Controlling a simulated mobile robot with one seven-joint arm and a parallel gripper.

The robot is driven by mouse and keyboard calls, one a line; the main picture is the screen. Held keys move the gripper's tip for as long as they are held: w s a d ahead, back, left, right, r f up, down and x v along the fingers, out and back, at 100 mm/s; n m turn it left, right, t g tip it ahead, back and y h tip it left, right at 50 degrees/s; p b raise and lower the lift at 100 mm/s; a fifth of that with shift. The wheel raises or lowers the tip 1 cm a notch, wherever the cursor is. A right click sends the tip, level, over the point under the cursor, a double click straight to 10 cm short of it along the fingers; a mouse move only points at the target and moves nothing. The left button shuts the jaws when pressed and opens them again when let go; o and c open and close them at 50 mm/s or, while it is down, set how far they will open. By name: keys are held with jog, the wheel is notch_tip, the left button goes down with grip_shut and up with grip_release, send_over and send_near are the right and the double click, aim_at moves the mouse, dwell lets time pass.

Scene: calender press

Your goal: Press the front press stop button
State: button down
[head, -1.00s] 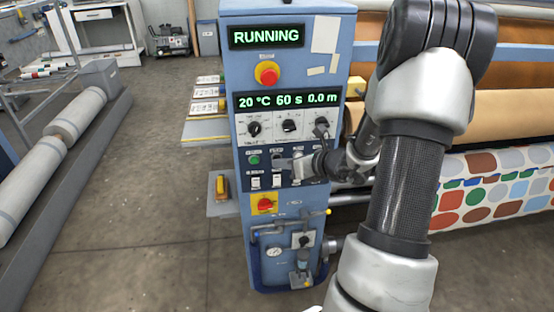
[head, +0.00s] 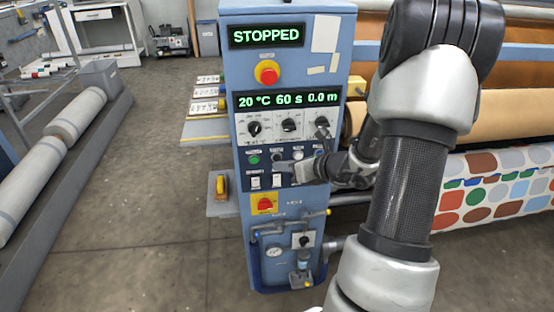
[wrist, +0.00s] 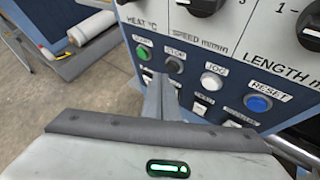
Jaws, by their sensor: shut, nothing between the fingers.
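The blue press console (head: 240,185) stands in the middle of the head view, and its top display (head: 266,36) reads STOPPED. The dark stop button (wrist: 174,66), under a STOP label, sits between the green start button (wrist: 144,52) and the white jog button (wrist: 212,81). The stop button also shows small in the head view (head: 277,158). My gripper (wrist: 160,82) is shut and empty. Its fingertips are just below the stop button in the wrist view and do not cover it; the exact gap is hard to tell. In the head view my gripper (head: 291,170) is in front of the button panel.
A blue reset button (wrist: 258,103) is right of jog. Knobs (head: 289,125) line the panel above the buttons. Rollers with patterned fabric (head: 500,190) are at right.

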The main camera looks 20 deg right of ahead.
jog(key=shift+s+a+b, duration=0.1)
jog(key=shift+s+a, duration=0.15)
jog(key=shift+s, duration=0.55)
jog(key=shift+s+a+b, duration=0.15)
jog(key=shift+s+a, duration=0.05)
jog(key=shift+s, duration=0.6)
jog(key=shift+s+a+b, duration=0.1)
jog(key=shift+s+a, duration=0.15)
jog(key=shift+s, duration=0.55)
